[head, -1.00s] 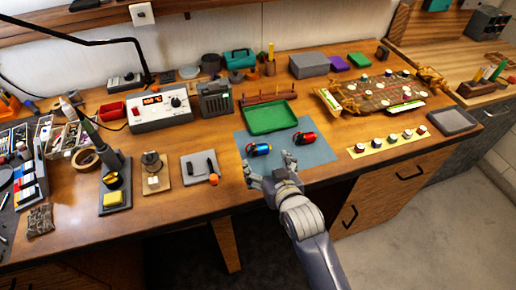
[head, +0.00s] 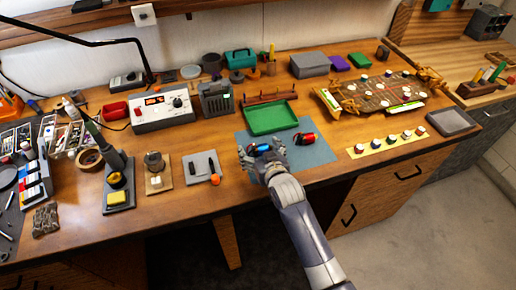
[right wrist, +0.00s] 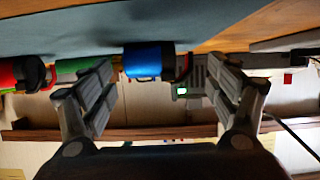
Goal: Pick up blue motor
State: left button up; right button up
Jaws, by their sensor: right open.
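The blue motor (head: 260,148) lies on the blue-grey mat (head: 318,154) near the front of the bench, partly hidden by my right gripper (head: 262,153). In the right wrist view the blue motor (right wrist: 148,60) shows between the two spread fingers of the right gripper (right wrist: 160,70), with a gap on each side. It is nearer the left finger in that picture. The right gripper is open and empty. My left gripper is not in view.
A red motor (head: 304,138) lies on the mat just right of the blue one. A green tray (head: 270,118) stands behind them. A grey pad with small tools (head: 202,167) lies to the left, and a yellow strip with several round parts (head: 386,142) to the right.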

jog(key=shift+c, duration=0.6)
jog(key=c, duration=0.9)
jog(key=shift+o, duration=0.2)
jog(key=shift+r, duration=0.1)
